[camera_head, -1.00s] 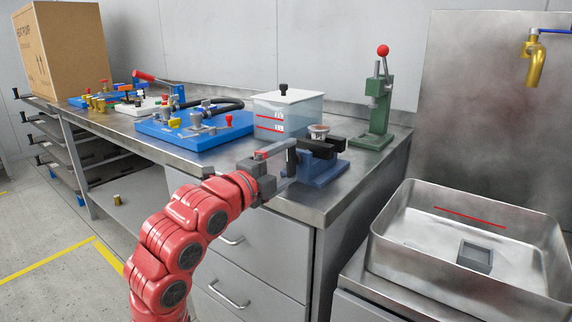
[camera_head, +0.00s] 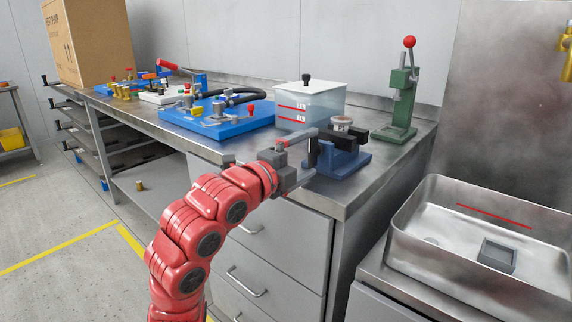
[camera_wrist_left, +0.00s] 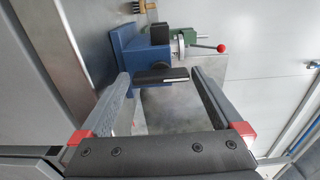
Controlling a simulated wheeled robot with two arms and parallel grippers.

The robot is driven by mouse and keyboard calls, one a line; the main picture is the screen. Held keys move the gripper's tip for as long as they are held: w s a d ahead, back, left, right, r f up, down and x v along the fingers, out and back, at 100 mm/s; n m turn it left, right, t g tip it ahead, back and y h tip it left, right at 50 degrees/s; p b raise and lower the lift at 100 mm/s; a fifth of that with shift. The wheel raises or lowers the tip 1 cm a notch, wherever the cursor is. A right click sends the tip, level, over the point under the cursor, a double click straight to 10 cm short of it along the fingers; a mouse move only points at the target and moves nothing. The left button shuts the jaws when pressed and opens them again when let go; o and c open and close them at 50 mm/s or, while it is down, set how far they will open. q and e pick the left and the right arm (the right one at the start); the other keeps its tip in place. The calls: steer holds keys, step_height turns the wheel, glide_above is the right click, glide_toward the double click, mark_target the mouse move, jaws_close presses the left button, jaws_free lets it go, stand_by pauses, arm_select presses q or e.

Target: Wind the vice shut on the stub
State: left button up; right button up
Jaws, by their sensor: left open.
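The blue vice (camera_head: 343,163) with black jaws stands at the bench's front right corner. A short round stub (camera_head: 342,123) with a reddish-brown top shows at its jaws; I cannot tell how tightly it is held. My left gripper (camera_head: 315,151) is at the vice's left side, open. In the left wrist view, the fingers of the gripper (camera_wrist_left: 160,76) are spread, with a black bar (camera_wrist_left: 162,77) of the vice (camera_wrist_left: 150,50) between and just beyond their tips. No contact is visible. My right gripper is out of view.
A clear lidded tank (camera_head: 309,104) and a blue plate with fittings (camera_head: 216,121) stand left of the vice. A green press (camera_head: 403,95) with a red knob stands behind it to the right. A steel sink (camera_head: 480,235) holding a grey block (camera_head: 497,256) is at right.

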arm_select(q)
steer(key=b+v, duration=0.2)
steer(key=v, duration=1.5)
steer(key=shift+w+r, duration=0.1)
